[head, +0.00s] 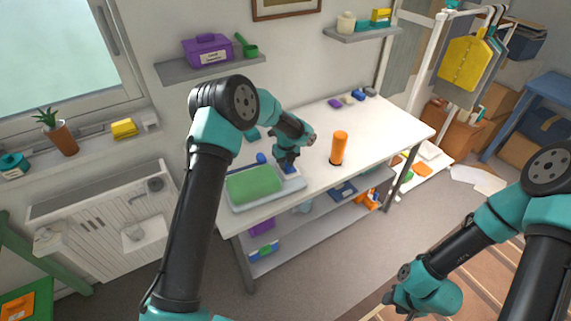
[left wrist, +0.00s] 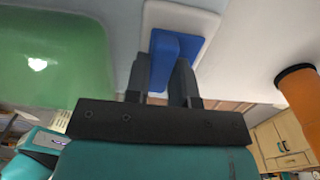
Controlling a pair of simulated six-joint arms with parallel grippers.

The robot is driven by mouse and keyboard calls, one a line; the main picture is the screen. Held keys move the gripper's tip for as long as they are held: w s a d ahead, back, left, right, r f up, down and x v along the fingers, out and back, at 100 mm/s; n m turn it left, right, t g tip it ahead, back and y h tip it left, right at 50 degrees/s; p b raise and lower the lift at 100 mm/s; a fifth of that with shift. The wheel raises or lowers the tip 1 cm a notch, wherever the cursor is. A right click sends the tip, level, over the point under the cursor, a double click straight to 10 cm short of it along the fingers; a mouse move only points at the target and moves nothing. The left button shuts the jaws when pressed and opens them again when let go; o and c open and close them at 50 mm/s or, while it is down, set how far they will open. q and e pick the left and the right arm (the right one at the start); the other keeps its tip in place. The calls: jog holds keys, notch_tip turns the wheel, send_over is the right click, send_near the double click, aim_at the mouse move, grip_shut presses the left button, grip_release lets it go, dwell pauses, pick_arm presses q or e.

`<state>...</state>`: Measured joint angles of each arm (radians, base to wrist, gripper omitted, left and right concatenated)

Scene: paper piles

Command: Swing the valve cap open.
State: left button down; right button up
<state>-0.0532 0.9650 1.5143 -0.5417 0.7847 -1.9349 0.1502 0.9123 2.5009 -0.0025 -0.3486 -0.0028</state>
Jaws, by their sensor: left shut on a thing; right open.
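A blue valve cap (left wrist: 165,45) on a white plate (left wrist: 210,22) lies between the fingers of my left gripper (left wrist: 160,78) in the left wrist view. In the head view my left gripper (head: 287,163) points down onto the blue part at the tray's right end, and mostly hides it. A translucent green block (head: 253,183) sits beside it on a pale tray (head: 284,190); it also shows at the left of the wrist view (left wrist: 50,55). My right gripper (head: 392,298) is low at the right, away from the table, open and apparently empty.
An orange cylinder (head: 339,147) stands upright on the white table (head: 380,135), right of my left gripper. A blue round thing (head: 261,158) is behind the green block. Small purple and blue items (head: 347,99) lie at the table's back. The right part of the table is clear.

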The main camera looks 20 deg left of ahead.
pick_arm(q)
jog(key=shift+w+d+r+g+y, duration=0.25)
jog(key=shift+d+g+y, duration=0.05)
jog(key=shift+g+y, duration=0.5)
jog(key=shift+w+d+r+g+y, duration=0.25)
jog(key=shift+w+d+g+y, duration=0.1)
jog(key=shift+g+y, duration=0.4)
jog(key=shift+w+d+r+g+y, duration=0.2)
jog(key=shift+d+r+g+y, duration=0.1)
jog(key=shift+g+y, duration=0.5)
jog(key=shift+y, duration=0.25)
jog(key=c, duration=1)
grip_release()
jog(key=shift+o, duration=0.2)
